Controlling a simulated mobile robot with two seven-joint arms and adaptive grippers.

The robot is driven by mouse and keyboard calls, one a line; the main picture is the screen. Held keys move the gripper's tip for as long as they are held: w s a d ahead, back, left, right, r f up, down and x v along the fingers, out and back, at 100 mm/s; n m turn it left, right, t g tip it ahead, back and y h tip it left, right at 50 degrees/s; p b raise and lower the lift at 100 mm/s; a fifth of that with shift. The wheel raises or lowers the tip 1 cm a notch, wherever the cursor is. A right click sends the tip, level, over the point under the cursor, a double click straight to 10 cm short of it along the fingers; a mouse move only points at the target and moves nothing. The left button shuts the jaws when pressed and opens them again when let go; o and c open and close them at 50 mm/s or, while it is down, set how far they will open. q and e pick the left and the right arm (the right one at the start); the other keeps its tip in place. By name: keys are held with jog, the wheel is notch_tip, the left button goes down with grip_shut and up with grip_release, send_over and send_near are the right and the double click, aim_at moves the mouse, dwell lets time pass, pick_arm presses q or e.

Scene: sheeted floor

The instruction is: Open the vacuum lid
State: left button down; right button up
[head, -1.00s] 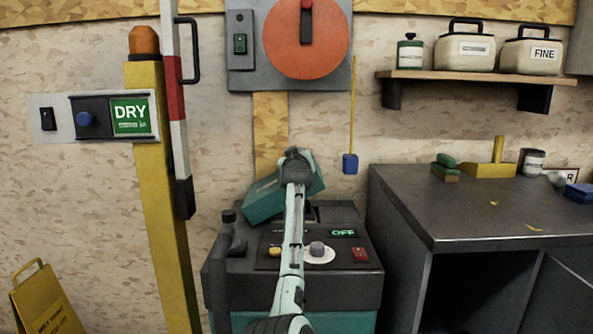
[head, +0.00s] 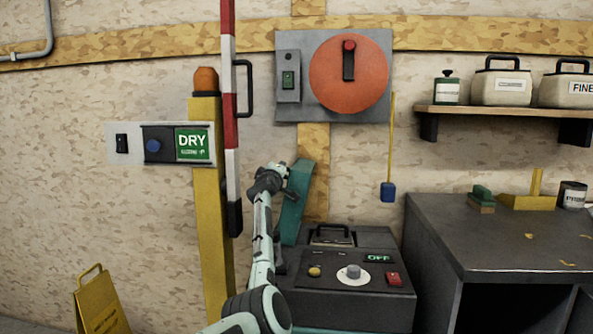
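The vacuum (head: 340,303) is a dark grey machine with a control panel, standing below the orange wall dial. Its teal lid (head: 294,208) stands steeply raised at the left of its top, leaning slightly right at its upper end. The top of the vacuum is uncovered, with a dark handle-like loop (head: 332,232) in it. My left gripper (head: 280,182) is at the left side of the lid, near its upper half, and appears to touch it. Its fingers are small and partly hidden, so their opening is unclear. My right gripper is out of view.
A yellow post (head: 210,220) and a red-and-white barrier arm (head: 231,130) stand close left of my arm. A dark workbench (head: 490,235) is to the right.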

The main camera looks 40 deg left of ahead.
pick_arm(q)
jog(key=shift+s+a+f+n, duration=0.25)
jog(key=shift+s+a+n, duration=0.15)
jog(key=shift+a, duration=0.25)
jog(key=shift+s+a+f+n, duration=0.2)
jog(key=shift+s+a+n, duration=0.2)
jog(key=shift+a, duration=0.25)
jog(key=c, duration=1.6)
grip_release()
jog(key=shift+w, duration=0.1)
jog(key=shift+d, duration=0.1)
jog(key=v, duration=1.2)
jog(key=shift+f, duration=0.1)
jog(key=shift+f, duration=0.1)
